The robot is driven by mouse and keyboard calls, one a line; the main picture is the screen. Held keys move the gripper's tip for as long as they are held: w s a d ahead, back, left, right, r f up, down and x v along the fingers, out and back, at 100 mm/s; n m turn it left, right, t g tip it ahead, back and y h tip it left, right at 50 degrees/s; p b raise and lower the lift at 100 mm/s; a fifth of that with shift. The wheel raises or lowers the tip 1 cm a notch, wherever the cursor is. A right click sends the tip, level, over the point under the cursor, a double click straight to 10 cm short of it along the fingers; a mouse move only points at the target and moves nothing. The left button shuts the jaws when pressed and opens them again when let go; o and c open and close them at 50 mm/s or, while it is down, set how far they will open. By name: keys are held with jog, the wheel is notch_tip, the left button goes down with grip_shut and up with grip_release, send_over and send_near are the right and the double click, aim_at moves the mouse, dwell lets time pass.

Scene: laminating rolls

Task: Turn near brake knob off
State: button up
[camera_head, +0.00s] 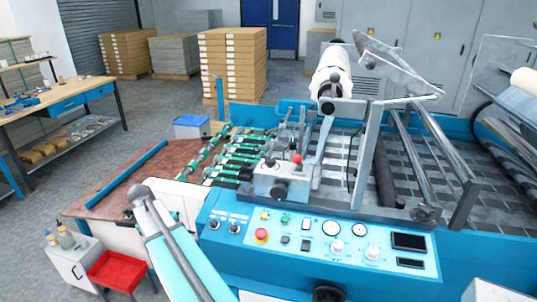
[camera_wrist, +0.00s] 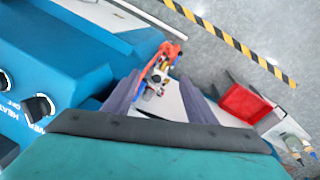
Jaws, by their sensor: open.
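Two white knobs, a left one (camera_head: 337,246) and a right one (camera_head: 372,252), sit below round gauges on the blue control panel (camera_head: 285,262). Two small black knobs (camera_head: 213,225) sit at the panel's left end. Labels are too small to read in the head view, so I cannot tell which is the near brake knob. The wrist view shows two black-and-white knobs, one by the word HEAT (camera_wrist: 38,107), at its left edge. My gripper (camera_wrist: 162,93) is open and empty, with its fingers apart, to the right of these knobs and not touching them.
A red emergency button (camera_head: 261,235) and a dark screen (camera_head: 408,241) are on the panel. A red bin (camera_head: 113,270) stands at the lower left, also in the wrist view (camera_wrist: 244,103). Yellow-black floor tape (camera_wrist: 230,38) crosses open floor.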

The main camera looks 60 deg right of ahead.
jog(key=s+d+r+m+h, duration=0.15)
jog(key=d+r+m, duration=0.25)
jog(key=d+r, duration=0.55)
jog(key=s+d+r+m, duration=0.2)
jog(key=d+r+m, duration=0.2)
jog(key=d+r, duration=0.6)
jog(key=s+d+r+m+g, duration=0.1)
jog(key=s+d+r+m, duration=0.3)
jog(key=r, duration=0.6)
jog(key=s+d+r+m+g, duration=0.1)
jog(key=s+d+r+m, duration=0.3)
jog(key=s+d+r, duration=0.2)
notch_tip(320, 180, up, 4)
jog(key=shift+s+f, duration=0.1)
jog(key=shift+s, duration=1.1)
jog(key=shift+f, duration=0.15)
jog(key=b, duration=0.6)
send_near(270, 159)
jog(key=b+x, duration=0.1)
jog(key=x, duration=0.1)
jog(key=shift+s+d+f+b, duration=0.1)
jog(key=shift+f+b, duration=0.2)
jog(key=shift+b, duration=0.1)
jog(key=shift+p+x, duration=0.6)
jog(key=shift+x, duration=2.15)
